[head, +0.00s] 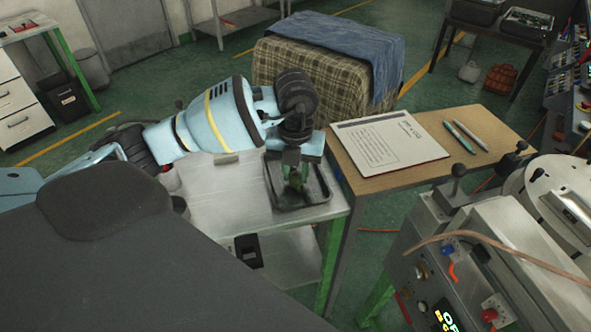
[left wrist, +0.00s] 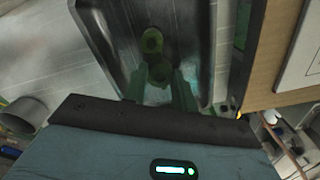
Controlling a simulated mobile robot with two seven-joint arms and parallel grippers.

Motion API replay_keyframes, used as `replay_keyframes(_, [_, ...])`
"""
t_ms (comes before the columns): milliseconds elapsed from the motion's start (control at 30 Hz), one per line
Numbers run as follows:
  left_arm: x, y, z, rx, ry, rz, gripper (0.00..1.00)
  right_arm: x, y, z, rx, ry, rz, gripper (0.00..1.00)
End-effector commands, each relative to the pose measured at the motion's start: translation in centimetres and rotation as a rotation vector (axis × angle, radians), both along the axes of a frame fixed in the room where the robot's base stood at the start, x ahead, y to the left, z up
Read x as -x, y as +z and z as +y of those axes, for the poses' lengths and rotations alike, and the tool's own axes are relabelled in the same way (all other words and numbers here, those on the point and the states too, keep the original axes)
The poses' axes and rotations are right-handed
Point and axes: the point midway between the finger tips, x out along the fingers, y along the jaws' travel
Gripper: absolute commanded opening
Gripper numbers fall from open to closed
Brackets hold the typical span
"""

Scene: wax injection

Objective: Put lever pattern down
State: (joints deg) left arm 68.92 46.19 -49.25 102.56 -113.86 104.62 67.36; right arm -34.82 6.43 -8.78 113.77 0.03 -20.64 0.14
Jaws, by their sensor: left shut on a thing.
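My left gripper (head: 297,176) points down over a dark metal tray (head: 303,201) on the pale bench. It is shut on a green lever pattern (head: 297,181), which is small and partly hidden by the fingers in the head view. In the left wrist view the green lever pattern (left wrist: 152,42) shows round ends, beyond the fingers (left wrist: 160,88) and within the outline of the tray (left wrist: 206,50). I cannot tell whether the pattern touches the tray floor. My right gripper is not in view.
A wooden table (head: 440,165) with a clipboard (head: 390,140) and two pens stands right of the tray. A machine (head: 460,270) with knobs and a hose is at the lower right. A cloth-covered box (head: 320,75) stands behind. The bench (head: 225,205) left of the tray is mostly clear.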

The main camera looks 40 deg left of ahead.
Motion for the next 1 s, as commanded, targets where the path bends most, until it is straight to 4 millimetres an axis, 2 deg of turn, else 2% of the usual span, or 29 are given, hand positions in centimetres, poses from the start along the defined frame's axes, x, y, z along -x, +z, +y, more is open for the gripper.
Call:
replay_keyframes(100, [0.0, -0.4, 0.0, 0.000, 0.000, 0.001, 0.00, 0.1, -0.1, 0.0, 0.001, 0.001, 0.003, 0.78])
replay_keyframes(133, [0.0, -0.4, 0.0, 0.000, 0.000, 0.001, 0.28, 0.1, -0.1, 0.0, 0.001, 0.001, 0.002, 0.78])
replay_keyframes(300, [0.0, -0.3, 0.0, 0.000, 0.000, 0.000, 0.49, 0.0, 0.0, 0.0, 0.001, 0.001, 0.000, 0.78])
replay_keyframes(667, [0.0, 0.2, 0.0, -0.001, 0.000, -0.002, 0.49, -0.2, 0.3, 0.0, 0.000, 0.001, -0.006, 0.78])
replay_keyframes(767, [-0.1, 1.3, 0.0, 0.000, 0.000, -0.003, 0.49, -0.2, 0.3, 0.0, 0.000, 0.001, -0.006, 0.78])
replay_keyframes(1000, [-0.1, 6.1, 0.0, 0.000, -0.001, -0.005, 0.49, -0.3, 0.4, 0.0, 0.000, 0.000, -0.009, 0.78])
